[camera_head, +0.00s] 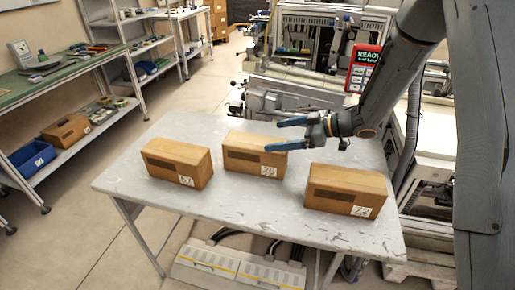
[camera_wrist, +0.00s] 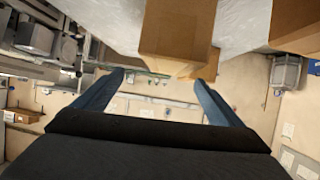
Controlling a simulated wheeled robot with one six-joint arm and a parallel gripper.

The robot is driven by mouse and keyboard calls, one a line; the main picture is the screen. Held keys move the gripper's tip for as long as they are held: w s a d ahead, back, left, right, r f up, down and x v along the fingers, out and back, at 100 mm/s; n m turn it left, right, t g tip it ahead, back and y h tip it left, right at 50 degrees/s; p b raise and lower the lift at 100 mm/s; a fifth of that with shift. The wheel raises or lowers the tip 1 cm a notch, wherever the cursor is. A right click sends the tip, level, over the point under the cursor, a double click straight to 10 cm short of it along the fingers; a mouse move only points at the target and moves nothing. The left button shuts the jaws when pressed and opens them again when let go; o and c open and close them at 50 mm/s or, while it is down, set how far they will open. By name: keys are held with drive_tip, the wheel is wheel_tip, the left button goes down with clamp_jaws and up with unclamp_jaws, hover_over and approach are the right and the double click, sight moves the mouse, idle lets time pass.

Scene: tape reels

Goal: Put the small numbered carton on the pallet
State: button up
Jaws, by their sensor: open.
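Three brown cartons with white number labels stand apart on a grey table (camera_head: 235,203): a left one (camera_head: 172,160), a middle one (camera_head: 255,148) and a right one (camera_head: 340,183). They look close in size, and the numbers are too small to read surely. My gripper (camera_head: 274,134) is open and empty, its blue fingers pointing left near the middle carton. In the wrist view, a carton (camera_wrist: 176,32) shows beyond the open fingers, with another at the upper right. What looks like a light wooden pallet (camera_head: 420,274) shows partly on the floor at the lower right.
Shelves with a blue bin (camera_head: 30,158) and another carton (camera_head: 66,130) stand at the left. Machinery fills the back, with a red-framed sign (camera_head: 363,68) near my arm. The floor left of the table is clear.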

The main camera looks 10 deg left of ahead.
sight(256, 141)
drive_tip(key=shift+s+a+f+n+g, duration=0.35)
drive_tip(key=shift+a+f+n+g, duration=0.1)
drive_tip(key=shift+f+g, duration=0.15)
drive_tip(key=shift+y, duration=0.3)
drive_tip(key=p+x, duration=0.1)
drive_tip(key=x, duration=0.2)
drive_tip(key=p+x, duration=0.1)
drive_tip(key=x, duration=0.2)
drive_tip(key=shift+s+a+r+p, duration=0.1)
drive_tip(key=shift+a+r+p, duration=0.05)
drive_tip(key=shift+a+p, duration=0.2)
drive_tip(key=shift+a+f, duration=0.25)
drive_tip(key=shift+a, duration=0.15)
drive_tip(key=c, duration=2)
drive_tip(key=shift+c, duration=0.6)
drive_tip(key=shift+r, duration=0.15)
